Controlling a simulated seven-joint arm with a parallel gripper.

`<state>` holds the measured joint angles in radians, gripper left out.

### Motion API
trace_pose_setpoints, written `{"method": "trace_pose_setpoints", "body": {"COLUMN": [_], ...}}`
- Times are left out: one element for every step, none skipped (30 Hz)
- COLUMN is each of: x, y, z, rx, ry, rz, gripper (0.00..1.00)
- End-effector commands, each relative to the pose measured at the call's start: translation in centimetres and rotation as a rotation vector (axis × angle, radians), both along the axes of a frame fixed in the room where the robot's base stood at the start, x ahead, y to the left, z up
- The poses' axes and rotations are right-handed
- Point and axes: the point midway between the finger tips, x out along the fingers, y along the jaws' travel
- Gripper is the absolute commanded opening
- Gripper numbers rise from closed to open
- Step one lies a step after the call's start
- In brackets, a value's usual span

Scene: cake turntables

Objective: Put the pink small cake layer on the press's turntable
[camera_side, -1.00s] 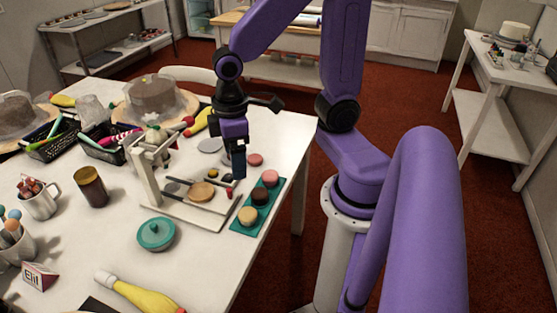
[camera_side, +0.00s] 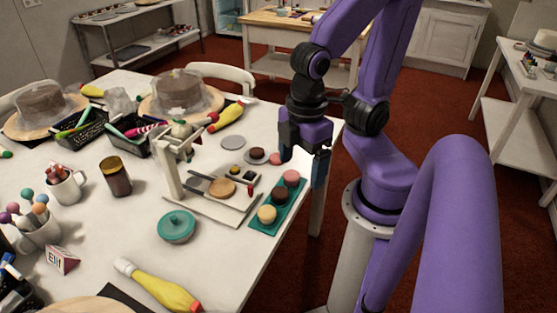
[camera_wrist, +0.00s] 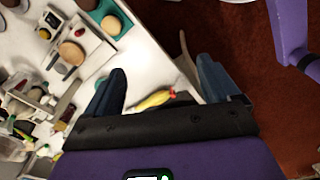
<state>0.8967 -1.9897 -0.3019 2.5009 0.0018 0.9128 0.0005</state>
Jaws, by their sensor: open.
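In the side view a pink small cake layer (camera_side: 291,177) sits at the far end of the teal tray (camera_side: 256,228), behind a dark brown layer (camera_side: 280,196) and a yellow layer (camera_side: 266,214). Another pink disc (camera_side: 274,159) lies beyond the tray. The press (camera_side: 172,172) is white, with a tan round turntable (camera_side: 222,187) on its base; this turntable also shows in the wrist view (camera_wrist: 72,52). My gripper (camera_side: 303,160) is open and empty, above and right of the tray near the table edge. Its spread fingers show in the wrist view (camera_wrist: 160,82).
A dark layer (camera_side: 257,153) sits on a grey disc beside the other pink one. Covered cakes (camera_side: 181,95) and black baskets stand behind. Floor lies right of the table.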

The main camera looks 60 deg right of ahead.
Motion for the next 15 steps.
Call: {"method": "trace_pose_setpoints", "body": {"x": [0.4,0.7,1.3,1.8,2.4,3.4,4.2,5.0,6.1,7.0,7.8,8.9,9.7,10.5,11.6], "y": [0.0,0.1,0.1,0.1,0.0,-0.1,-0.2,-0.3,-0.6,-0.8,-1.0,-1.4,-1.8,-2.2,-2.8], "z": [0.0,-0.1,-0.2,-0.2,-0.3,-0.4,-0.6,-0.7,-0.9,-1.0,-1.2,-1.4,-1.5,-1.7,-2.0], "rx": [-0.001,-0.001,-0.002,-0.003,-0.004,-0.005,-0.006,-0.005,-0.008,-0.008,-0.008,-0.010,-0.010,-0.010,-0.011], "ry": [0.000,0.000,0.001,0.001,0.003,0.003,0.004,0.003,0.005,0.005,0.005,0.006,0.006,0.008,0.009], "rz": [-0.017,-0.030,-0.056,-0.079,-0.106,-0.147,-0.180,-0.214,-0.261,-0.295,-0.330,-0.376,-0.410,-0.445,-0.490], "gripper": [0.89,0.89,0.89,0.89,0.89,0.89,0.89,0.89,0.89,0.89,0.89,0.89,0.89,0.89,0.89]}}
